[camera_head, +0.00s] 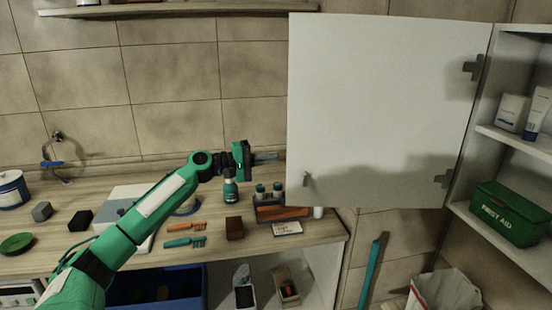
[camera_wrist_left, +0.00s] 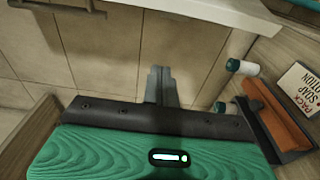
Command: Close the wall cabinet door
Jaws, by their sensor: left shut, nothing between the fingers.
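The wall cabinet door (camera_head: 385,95) is a large white panel in the head view. It stands wide open, hinged at its right edge to the open cabinet (camera_head: 482,130). A small handle (camera_head: 307,180) shows near its lower left corner. My left gripper (camera_head: 270,157) is shut and empty, just left of the door's lower left edge, above the counter. I cannot tell whether it touches the door. Its closed fingers show in the left wrist view (camera_wrist_left: 161,86), below a white slab edge (camera_wrist_left: 215,10) that may be the door. My right gripper is out of view.
A green first aid box (camera_head: 508,213) and white containers stand on the cabinet shelves. A paper bag (camera_head: 445,290) stands at the lower right.

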